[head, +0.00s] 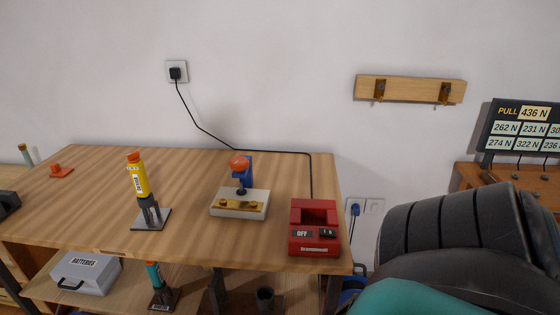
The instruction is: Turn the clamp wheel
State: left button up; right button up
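A small fixture with a pale base (226,212) and a gold plate (228,203) stands mid-table. A blue upright (246,175) rises from its back, with a round orange-red wheel or knob (239,162) at the top. This looks like the clamp wheel, though its details are too small to make out. A dark tip below the blue part sits just above the base. Nothing touches the wheel. A large dark ribbed and teal shape, probably my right arm, fills the lower right, well apart from the fixture. Neither gripper is in view.
The wooden table (90,195) also bears a yellow bottle (138,178) in a grey stand and a red box (315,243) marked OFF, with a black cable to the wall socket (176,72). A batteries case (85,272) sits on the shelf below.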

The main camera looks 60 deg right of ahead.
aim_at(239, 163)
jog(key=z, duration=1.6)
